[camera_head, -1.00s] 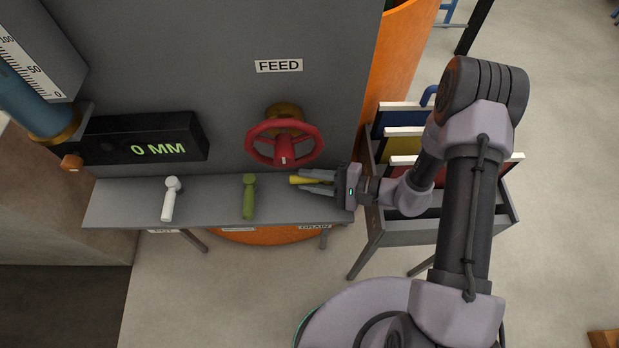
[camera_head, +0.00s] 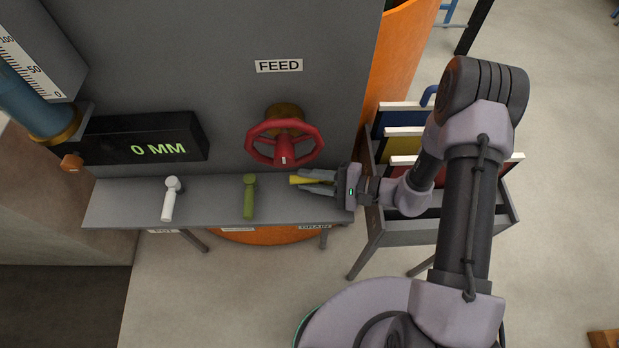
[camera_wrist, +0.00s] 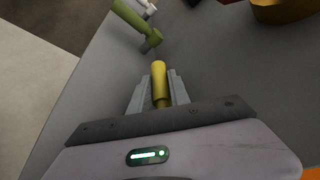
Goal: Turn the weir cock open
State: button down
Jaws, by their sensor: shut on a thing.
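Three cocks stand in a row on the grey shelf (camera_head: 120,210): a white handle (camera_head: 170,200) at left, a green handle (camera_head: 249,197) in the middle and a yellow handle (camera_head: 295,180) at right. The white and green handles point towards the shelf's front; the yellow one points left. My gripper (camera_head: 318,182) is shut on the yellow handle, which shows between its fingers in the wrist view (camera_wrist: 159,78). The label below the yellow cock (camera_head: 314,227) seems to read DRAIN. The other labels are too small or cut off to read, so I cannot tell which cock is the weir cock.
A red handwheel (camera_head: 285,145) under the FEED sign (camera_head: 278,66) sits just above and behind my gripper. A black display (camera_head: 150,140) reads 0 MM. A rack with coloured boards (camera_head: 400,145) stands right of the shelf, close to my arm.

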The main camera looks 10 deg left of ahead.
dwell(0.3)
jog(key=shift+s+d+f+n+g+b, duration=0.1)
jog(key=shift+s+f+n+g+b, duration=0.05)
jog(key=shift+n+g+b, duration=0.6)
jog(key=shift+s+g, duration=0.15)
jog(key=shift+g, duration=0.2)
jog(key=c, duration=1.2)
grip_release()
jog(key=shift+c, duration=0.2)
jog(key=shift+d+r, duration=0.15)
jog(key=shift+r, duration=0.05)
jog(key=p+v, duration=0.2)
jog(key=v, duration=1.5)
jog(key=shift+d, duration=0.1)
